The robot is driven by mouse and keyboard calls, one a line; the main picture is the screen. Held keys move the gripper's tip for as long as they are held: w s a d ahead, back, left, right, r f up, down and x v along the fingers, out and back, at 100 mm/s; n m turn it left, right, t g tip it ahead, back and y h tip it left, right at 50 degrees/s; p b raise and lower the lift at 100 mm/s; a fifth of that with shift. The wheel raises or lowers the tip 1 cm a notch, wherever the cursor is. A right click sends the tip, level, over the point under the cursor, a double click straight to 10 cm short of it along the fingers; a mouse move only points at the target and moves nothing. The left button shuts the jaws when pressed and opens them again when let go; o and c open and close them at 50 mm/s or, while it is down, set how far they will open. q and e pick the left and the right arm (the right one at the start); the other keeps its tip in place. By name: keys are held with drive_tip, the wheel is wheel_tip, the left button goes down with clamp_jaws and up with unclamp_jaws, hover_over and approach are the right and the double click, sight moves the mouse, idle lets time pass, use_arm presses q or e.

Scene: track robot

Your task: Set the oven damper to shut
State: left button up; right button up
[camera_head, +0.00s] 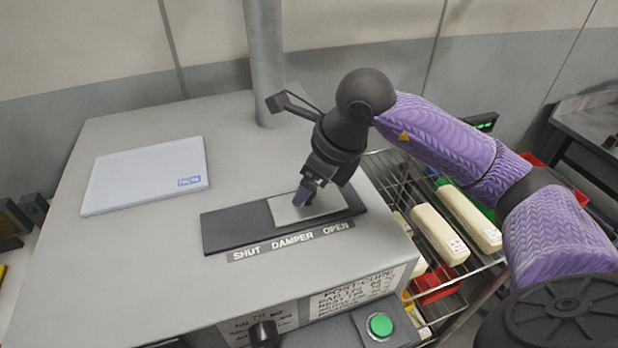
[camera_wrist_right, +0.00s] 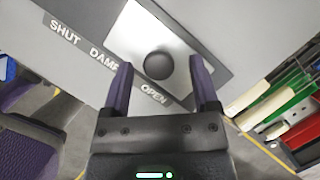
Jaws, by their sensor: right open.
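The oven damper is a flat silver plate (camera_head: 294,207) on a dark track (camera_head: 228,232) set in the grey oven top (camera_head: 120,260). The plate sits toward the OPEN end, at the right of the track. A label strip (camera_head: 290,241) along the front edge reads SHUT DAMPER OPEN. In the right wrist view the plate (camera_wrist_right: 132,38) has a dark round knob (camera_wrist_right: 158,65). My right gripper (camera_head: 304,196) is over the plate, and its open fingers (camera_wrist_right: 158,85) point at the knob from either side. I cannot tell whether they touch it. My left gripper is not in view.
A vertical pipe (camera_head: 265,60) rises behind the track. A pale blue sheet (camera_head: 145,176) lies on the oven top at left. A green button (camera_head: 380,325) and a dark dial (camera_head: 263,333) are on the front. A wire rack (camera_head: 425,235) with pale blocks stands at right.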

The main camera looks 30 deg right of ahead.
drive_tip(key=shift+s+a+f, duration=0.1)
drive_tip(key=shift+f, duration=0.15)
clamp_jaws()
idle(1.3)
